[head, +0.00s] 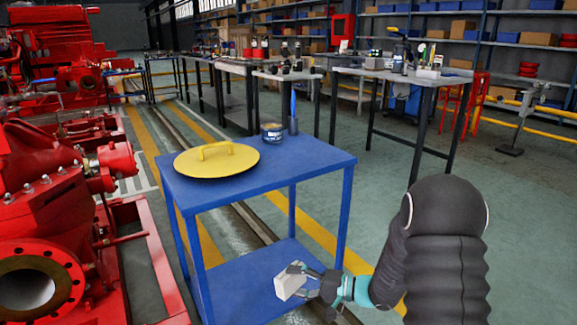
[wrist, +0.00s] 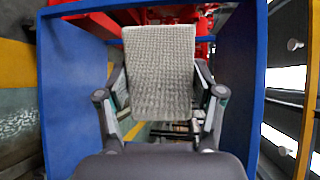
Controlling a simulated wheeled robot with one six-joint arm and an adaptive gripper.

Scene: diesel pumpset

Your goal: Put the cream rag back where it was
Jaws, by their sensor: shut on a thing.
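The cream rag (head: 289,284) is a pale, folded, block-like cloth. My gripper (head: 303,279) is shut on it, in front of the right part of the blue cart (head: 312,172). In the wrist view the rag (wrist: 160,72) shows a woven surface between the two fingers of my gripper (wrist: 160,88). Blue cart parts (wrist: 75,95) show on both sides of it. The cart's lower shelf (head: 235,280) is just behind the rag in the head view. I cannot tell whether the rag touches the shelf.
On the cart's top lie a yellow round lid (head: 217,160) with a handle, a dark tin (head: 271,133) and a blue bottle-like item (head: 293,112). Red pump machinery (head: 60,200) stands close on the left. Workbenches (head: 410,78) stand behind. The visible lower shelf looks bare.

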